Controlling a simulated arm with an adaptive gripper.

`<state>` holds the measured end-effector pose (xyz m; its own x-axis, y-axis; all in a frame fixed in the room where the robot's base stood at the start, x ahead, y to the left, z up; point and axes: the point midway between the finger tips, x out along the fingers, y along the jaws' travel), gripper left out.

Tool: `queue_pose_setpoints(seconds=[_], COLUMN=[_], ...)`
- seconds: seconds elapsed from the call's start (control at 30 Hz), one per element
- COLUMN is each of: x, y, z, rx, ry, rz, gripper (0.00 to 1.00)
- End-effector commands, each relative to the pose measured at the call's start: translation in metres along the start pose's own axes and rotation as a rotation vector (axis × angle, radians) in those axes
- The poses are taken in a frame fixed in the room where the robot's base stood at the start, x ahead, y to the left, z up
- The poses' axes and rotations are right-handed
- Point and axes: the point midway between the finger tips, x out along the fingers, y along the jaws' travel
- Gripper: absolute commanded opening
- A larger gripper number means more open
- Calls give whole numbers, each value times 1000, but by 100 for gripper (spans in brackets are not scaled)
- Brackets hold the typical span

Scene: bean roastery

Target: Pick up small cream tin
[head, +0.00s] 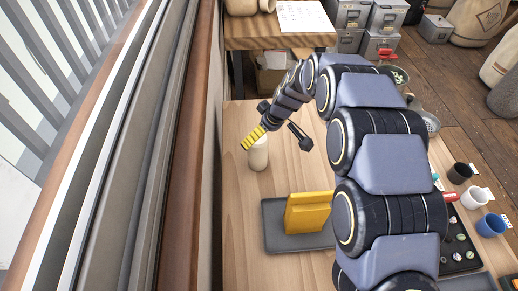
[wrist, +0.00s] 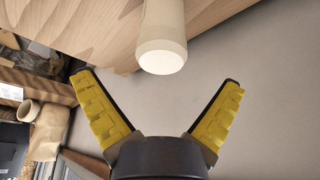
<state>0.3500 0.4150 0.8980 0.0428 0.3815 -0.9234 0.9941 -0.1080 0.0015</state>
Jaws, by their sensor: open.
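A small cream tin (head: 258,155) stands on the wooden table (head: 240,210) near its left edge in the head view. In the wrist view the cream tin (wrist: 161,50) shows at the top middle, ahead of the fingers and between their lines. My gripper (wrist: 163,100) is open with its yellow-padded fingers spread wide, and nothing is between them. In the head view my gripper (head: 275,138) is beside the tin, with one yellow finger close to its top. Whether that finger touches the tin, I cannot tell.
A yellow block-like object (head: 307,213) stands on a dark grey tray (head: 275,232) in front of the tin. Cups, including a blue one (head: 491,225), stand at the right. A wall and window sill (head: 190,150) run close along the table's left side.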

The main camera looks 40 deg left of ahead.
Motion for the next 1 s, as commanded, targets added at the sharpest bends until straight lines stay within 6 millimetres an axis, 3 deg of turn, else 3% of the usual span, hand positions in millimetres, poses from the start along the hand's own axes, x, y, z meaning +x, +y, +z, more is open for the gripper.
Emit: queue_pose_setpoints(seconds=[0.6,0.83,0.87,1.0], x=[70,72,72,72], y=[-2,-2,-2,-2], z=[0,0,0,0], rx=[3,3,3,3], ry=[-2,-1,-1,-1], rz=[-1,0,0,0], gripper=[97,97,93,36])
